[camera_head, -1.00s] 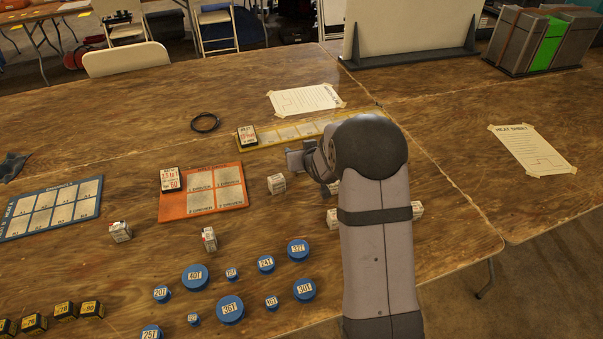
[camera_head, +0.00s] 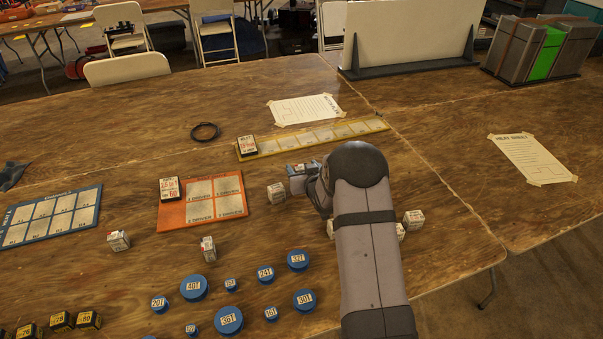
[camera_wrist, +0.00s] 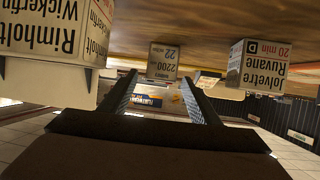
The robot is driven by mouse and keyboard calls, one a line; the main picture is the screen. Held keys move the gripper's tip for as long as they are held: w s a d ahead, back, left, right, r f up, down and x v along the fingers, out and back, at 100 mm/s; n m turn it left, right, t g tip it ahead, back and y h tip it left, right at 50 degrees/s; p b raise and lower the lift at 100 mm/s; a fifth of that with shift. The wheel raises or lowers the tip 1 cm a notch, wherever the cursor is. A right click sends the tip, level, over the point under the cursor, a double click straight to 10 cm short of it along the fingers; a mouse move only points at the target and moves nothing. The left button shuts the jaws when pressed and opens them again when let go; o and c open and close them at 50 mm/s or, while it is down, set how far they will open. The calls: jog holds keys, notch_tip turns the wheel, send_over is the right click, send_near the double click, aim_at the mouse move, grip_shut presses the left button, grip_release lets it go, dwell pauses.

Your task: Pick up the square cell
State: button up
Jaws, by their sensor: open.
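Several small white labelled blocks stand on the table. One white block (camera_head: 276,193) is just left of my gripper (camera_head: 303,178) in the head view, with others at the front left (camera_head: 118,240), front middle (camera_head: 208,248) and right (camera_head: 413,220). My gripper is open and low over the table. In the wrist view, a block marked 2200 (camera_wrist: 162,62) shows between and beyond the fingertips (camera_wrist: 160,82). A large close block marked Rimholt (camera_wrist: 50,45) is left, and a block marked 20 min (camera_wrist: 257,67) is right. Which is the square cell I cannot tell.
An orange tray (camera_head: 240,208), a yellow strip (camera_head: 248,156) and a blue tray (camera_head: 92,210) lie around. Numbered blue discs (camera_head: 228,320) and black-yellow blocks (camera_head: 60,321) fill the front. The table's right side is mostly clear.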

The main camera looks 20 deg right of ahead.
aim_at(299, 166)
jog(key=shift+f, duration=0.1)
jog(key=shift+f, duration=0.6)
jog(key=shift+p+x, duration=0.3)
jog(key=shift+x, duration=2.15)
jog(key=shift+r, duration=0.1)
jog(key=c, duration=1.2)
jog(key=shift+r, duration=0.1)
